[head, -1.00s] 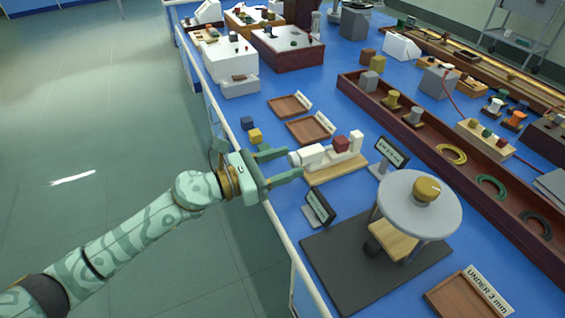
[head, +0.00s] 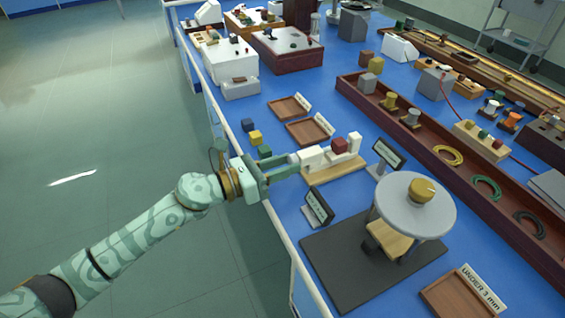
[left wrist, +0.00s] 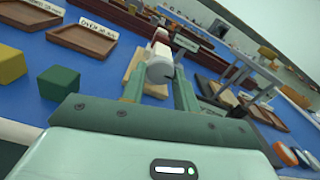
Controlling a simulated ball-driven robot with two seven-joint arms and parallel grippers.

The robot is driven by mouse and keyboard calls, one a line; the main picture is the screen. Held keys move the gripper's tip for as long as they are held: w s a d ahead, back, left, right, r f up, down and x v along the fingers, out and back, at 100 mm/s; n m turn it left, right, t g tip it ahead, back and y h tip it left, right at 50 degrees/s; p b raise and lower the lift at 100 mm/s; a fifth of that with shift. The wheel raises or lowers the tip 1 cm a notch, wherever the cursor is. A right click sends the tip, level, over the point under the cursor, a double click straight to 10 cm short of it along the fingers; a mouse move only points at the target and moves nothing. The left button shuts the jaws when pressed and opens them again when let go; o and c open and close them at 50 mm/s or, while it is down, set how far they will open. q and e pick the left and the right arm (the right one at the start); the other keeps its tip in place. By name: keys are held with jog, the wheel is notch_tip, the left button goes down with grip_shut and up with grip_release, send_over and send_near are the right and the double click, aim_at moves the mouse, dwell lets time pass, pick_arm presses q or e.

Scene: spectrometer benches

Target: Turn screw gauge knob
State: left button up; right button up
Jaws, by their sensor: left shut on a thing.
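The screw gauge (head: 313,155) is a white instrument with a dark red block between its parts, on a light wooden base (head: 334,181) near the bench's left edge. My left gripper (head: 292,164) reaches in from the left and is shut on the knob. In the left wrist view the green fingers (left wrist: 158,88) stand one on each side of it. In the head view the fingers hide much of the knob. My right gripper is in neither view.
Green (head: 264,151), yellow (head: 255,137) and blue (head: 247,125) cubes lie beside the gripper. Wooden trays (head: 309,130) stand behind the gauge. Small dark signs (head: 318,207) and a round grey-topped stand (head: 410,215) are in front and to the right.

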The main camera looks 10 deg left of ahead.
pick_arm(q)
jog(key=shift+n+p, duration=1.05)
jog(key=shift+n, duration=1.05)
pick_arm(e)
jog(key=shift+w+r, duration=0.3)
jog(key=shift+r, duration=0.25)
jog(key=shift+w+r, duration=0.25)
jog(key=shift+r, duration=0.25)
pick_arm(q)
jog(key=o, duration=1)
jog(key=shift+c, duration=0.2)
jog(key=p+v, duration=0.1)
jog(key=v, duration=1.5)
jog(key=shift+a, duration=0.2)
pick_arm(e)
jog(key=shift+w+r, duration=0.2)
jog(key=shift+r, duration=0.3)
pick_arm(q)
jog(key=shift+s, duration=0.15)
